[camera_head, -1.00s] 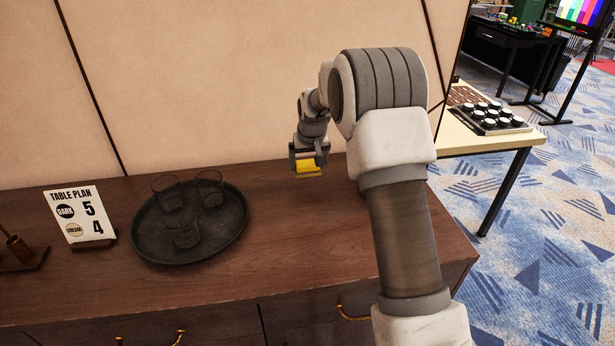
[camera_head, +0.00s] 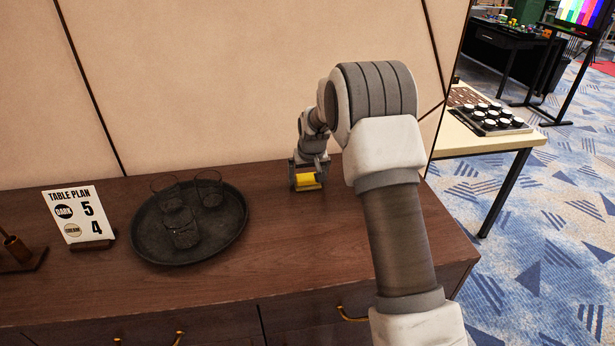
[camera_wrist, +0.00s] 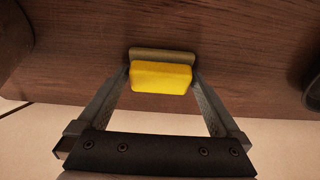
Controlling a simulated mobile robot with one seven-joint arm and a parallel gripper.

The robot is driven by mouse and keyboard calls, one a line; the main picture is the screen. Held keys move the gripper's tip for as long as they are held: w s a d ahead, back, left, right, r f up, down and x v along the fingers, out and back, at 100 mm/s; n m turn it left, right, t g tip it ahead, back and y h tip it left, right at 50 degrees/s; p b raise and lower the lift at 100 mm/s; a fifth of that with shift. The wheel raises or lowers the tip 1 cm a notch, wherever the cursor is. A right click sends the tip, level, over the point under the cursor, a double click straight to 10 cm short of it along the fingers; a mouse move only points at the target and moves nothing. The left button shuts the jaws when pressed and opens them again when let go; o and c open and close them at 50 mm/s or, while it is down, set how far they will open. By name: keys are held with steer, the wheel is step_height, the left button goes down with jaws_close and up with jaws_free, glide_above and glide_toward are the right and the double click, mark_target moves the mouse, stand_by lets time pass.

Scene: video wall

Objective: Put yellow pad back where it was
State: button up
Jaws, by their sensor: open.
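The yellow pad (camera_head: 306,180) is at my gripper (camera_head: 308,186), low over the wooden cabinet top, right of the round tray. In the wrist view the yellow pad (camera_wrist: 161,77) lies between the fingertips of my gripper (camera_wrist: 162,82). The jaws are open, with one finger on each side of the pad. A brownish bar or block (camera_wrist: 163,55) runs along the pad's far edge and seems to touch it. I cannot tell whether the pad rests on the block or on the wood.
A dark round tray (camera_head: 150,247) with several glasses stands left of my gripper. A table plan card (camera_head: 78,214) stands farther left. A beige wall (camera_head: 220,80) rises behind. The cabinet top (camera_head: 300,250) in front of my gripper is clear.

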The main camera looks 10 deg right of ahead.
steer(key=s+f+p+v, duration=0.1)
steer(key=s+v, duration=0.2)
steer(key=v, duration=1.8)
steer(key=s+r, duration=0.2)
steer(key=s, duration=1.3)
steer(key=s+r+t, duration=0.1)
steer(key=s+r, duration=0.1)
steer(key=s, duration=1.4)
steer(key=shift+r, duration=0.2)
steer(key=shift+s+r, duration=0.1)
step_height(320, 180, up, 5)
steer(key=p, duration=0.4)
steer(key=shift+p, duration=0.4)
